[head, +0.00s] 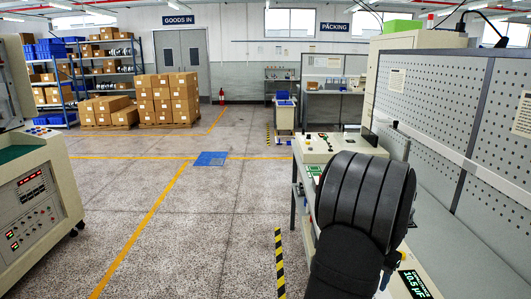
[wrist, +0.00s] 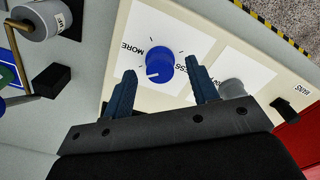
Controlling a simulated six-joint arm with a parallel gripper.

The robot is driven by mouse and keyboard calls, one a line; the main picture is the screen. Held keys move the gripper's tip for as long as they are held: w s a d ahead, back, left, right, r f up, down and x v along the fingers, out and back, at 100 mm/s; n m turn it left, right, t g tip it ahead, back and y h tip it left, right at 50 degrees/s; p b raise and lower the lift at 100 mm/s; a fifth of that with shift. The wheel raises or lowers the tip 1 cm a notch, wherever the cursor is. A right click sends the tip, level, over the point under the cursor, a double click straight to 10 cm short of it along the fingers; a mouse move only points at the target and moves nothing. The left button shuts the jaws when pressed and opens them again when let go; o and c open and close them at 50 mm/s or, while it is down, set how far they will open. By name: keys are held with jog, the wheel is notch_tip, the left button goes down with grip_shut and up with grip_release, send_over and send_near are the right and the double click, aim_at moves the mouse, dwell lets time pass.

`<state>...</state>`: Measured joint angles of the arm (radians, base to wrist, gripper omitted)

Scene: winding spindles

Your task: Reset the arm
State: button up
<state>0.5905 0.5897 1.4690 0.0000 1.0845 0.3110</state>
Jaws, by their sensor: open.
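My gripper (wrist: 161,70) shows in the wrist view with its two dark blue fingers apart and nothing held between them. A blue knob (wrist: 159,61) with a white pointer mark lies in the gap between the fingertips as seen from the wrist, on a white label reading MORE and LESS. I cannot tell whether either finger touches it. In the head view my dark arm covers the right foreground and hides my gripper and part of the bench.
In the wrist view a grey knob (wrist: 232,90) sits right of the blue one, and a grey cylinder (wrist: 46,18) with a brass rod at upper left.

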notch_tip(320, 180, up, 17)
notch_tip(320, 180, down, 17)
jog(key=shift+f, duration=0.55)
jog(key=n, duration=1)
jog(key=shift+r, duration=2.15)
jog(key=shift+f, duration=0.15)
